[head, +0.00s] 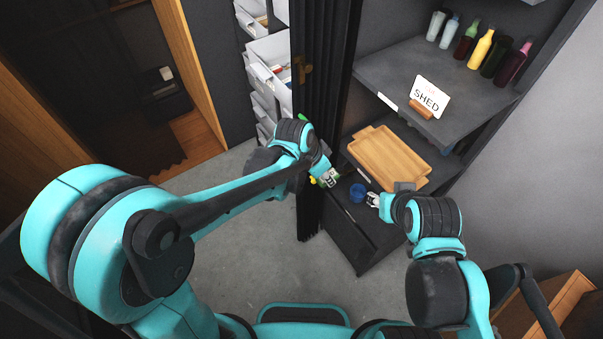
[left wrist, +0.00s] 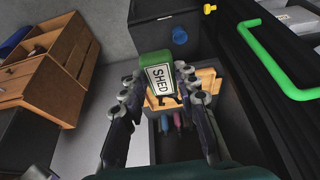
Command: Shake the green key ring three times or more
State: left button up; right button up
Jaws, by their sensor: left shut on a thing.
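The green key ring shows as a green tag with a white SHED label (left wrist: 162,78) between the fingertips of my left gripper (left wrist: 165,95) in the left wrist view. The fingers press on its two sides. In the head view the tag (head: 329,179) shows small at the tip of my left gripper (head: 322,174), in front of the dark cabinet. Any ring or key on it is hidden or too small to tell. My right gripper (head: 373,200) is beside a blue round thing (head: 357,192) at the shelf's front; its jaw opening is too small to tell.
A wooden tray (head: 388,160) lies on the lower shelf. A white SHED sign (head: 429,97) and several bottles (head: 481,48) stand on the shelf above. A green handle (left wrist: 285,62) shows in the left wrist view. Open grey floor lies below.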

pick_arm(q)
jog(key=shift+d, duration=0.3)
jog(key=a, duration=1)
jog(key=shift+w+a, duration=0.15)
jog(key=shift+w, duration=0.1)
